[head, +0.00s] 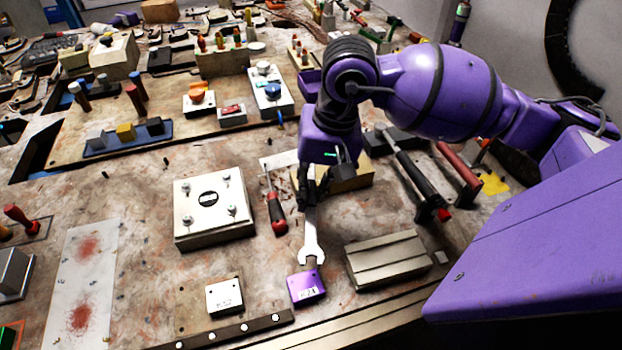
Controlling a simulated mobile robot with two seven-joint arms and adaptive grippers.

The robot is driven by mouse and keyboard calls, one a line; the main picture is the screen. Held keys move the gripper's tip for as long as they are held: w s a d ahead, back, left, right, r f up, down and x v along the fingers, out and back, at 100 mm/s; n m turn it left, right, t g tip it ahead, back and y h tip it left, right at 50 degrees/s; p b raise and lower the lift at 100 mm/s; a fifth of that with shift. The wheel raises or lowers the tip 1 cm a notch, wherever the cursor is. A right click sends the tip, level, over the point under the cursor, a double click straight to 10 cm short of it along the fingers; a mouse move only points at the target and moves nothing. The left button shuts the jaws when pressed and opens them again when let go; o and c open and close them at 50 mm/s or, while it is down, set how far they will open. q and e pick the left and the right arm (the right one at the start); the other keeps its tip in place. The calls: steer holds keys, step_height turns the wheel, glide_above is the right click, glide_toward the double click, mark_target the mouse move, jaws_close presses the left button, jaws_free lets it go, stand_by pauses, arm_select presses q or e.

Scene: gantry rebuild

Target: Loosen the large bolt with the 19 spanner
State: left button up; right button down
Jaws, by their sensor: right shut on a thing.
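My right gripper (310,190) points down over the bench and is shut on the spanner (311,238). The steel spanner's open end faces the front of the bench. It lies just behind a purple labelled block (307,288). A small dark piece shows between the spanner's jaws and the block; I cannot tell whether it is a bolt or whether the jaws fit around it. A white labelled block (224,296) stands to the left. The labels and the size mark on the spanner are too small to read. My left gripper is not in view.
A red-handled screwdriver (276,212) lies just left of the spanner. A white box with corner screws (213,210) stands further left. A grooved metal block (388,260) stands to the right. Black-handled (418,178) and red-handled (459,168) tools lie behind it.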

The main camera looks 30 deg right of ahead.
steer(key=shift+f, duration=0.15)
arm_select(q)
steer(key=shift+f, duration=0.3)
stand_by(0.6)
steer(key=shift+b, duration=0.3)
arm_select(e)
steer(key=shift+f+b, duration=0.35)
steer(key=shift+f, duration=0.15)
steer(key=shift+f+b, duration=0.4)
steer(key=shift+f, duration=0.05)
steer(key=shift+f+b, duration=0.45)
steer(key=shift+f, duration=0.1)
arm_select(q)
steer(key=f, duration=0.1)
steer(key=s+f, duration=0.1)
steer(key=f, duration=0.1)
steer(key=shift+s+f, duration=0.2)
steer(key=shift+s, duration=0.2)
